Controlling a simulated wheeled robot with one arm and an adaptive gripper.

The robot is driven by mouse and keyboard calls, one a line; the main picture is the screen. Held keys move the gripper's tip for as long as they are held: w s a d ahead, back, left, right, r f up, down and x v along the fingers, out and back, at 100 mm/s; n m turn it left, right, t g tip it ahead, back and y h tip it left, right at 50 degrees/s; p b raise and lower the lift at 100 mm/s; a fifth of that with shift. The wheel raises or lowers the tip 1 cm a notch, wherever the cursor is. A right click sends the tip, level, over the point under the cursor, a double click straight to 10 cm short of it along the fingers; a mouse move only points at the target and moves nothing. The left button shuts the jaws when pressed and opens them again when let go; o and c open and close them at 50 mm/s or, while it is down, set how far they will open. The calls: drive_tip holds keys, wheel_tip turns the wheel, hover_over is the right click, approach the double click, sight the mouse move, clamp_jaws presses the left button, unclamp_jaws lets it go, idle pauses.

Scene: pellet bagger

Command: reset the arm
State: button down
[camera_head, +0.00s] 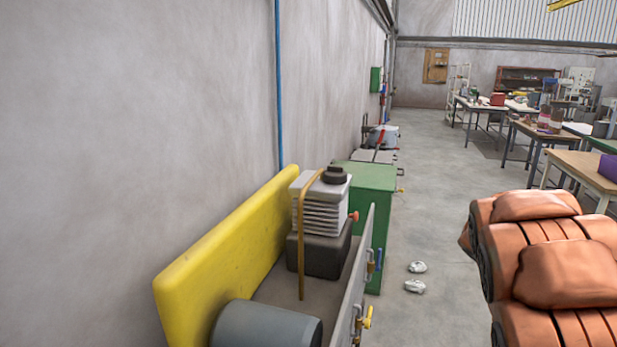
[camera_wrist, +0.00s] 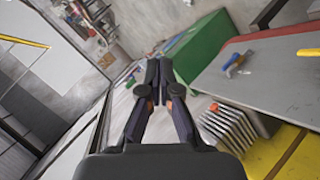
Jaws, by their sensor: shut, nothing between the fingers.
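My gripper (camera_wrist: 154,88) shows in the wrist view, with its two dark fingers together and nothing between them. It hangs in the air, apart from the things behind it. The wrist view is tilted. My gripper and arm do not show in the head view.
A machine with a yellow panel (camera_head: 215,255), a grey motor (camera_head: 265,326) and a finned block (camera_head: 318,205) stands along the left wall. A green cabinet (camera_head: 372,190) stands behind it. Stacked orange sacks (camera_head: 545,255) are at right. Clear floor (camera_head: 440,230) lies between, with two small white objects (camera_head: 415,277).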

drive_tip(key=s+a+f+m+g+y, duration=0.1)
drive_tip(key=s+a+f+g+y, duration=0.1)
drive_tip(key=s+a, duration=0.6)
drive_tip(key=s+a+f+m+g+y, duration=0.2)
drive_tip(key=s+a, duration=0.6)
drive_tip(key=s, duration=1.4)
drive_tip(key=s+a+f+m+g+y, duration=0.2)
drive_tip(key=s+a+f+g, duration=0.3)
drive_tip(key=s, duration=1)
drive_tip(key=a+g, duration=0.2)
drive_tip(key=a, duration=0.1)
drive_tip(key=shift+s, duration=0.4)
drive_tip(key=shift+a, duration=0.1)
